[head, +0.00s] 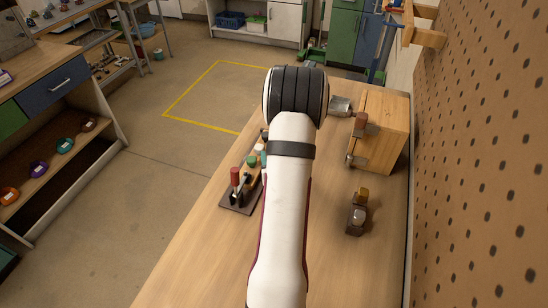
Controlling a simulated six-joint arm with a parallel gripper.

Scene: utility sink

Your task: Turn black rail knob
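A dark base (240,199) with a row of upright knobs stands on the wooden bench, just left of my arm. A red knob (235,176) is nearest, a green knob (252,161) is behind it, and a pale one (260,148) is farther back. A small dark piece (265,133) shows at the far end against my arm; I cannot tell whether it is the black rail knob. My arm covers the right side of this row. My gripper cannot be made out; the arm's large rounded joint hides what lies beyond it.
A wooden box (385,135) with a brown knob (361,121) stands right of my arm, by the pegboard wall (490,150). A grey metal piece (341,105) is beside it. A small brown fixture (357,214) sits nearer. The bench (200,270) is clear at front left.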

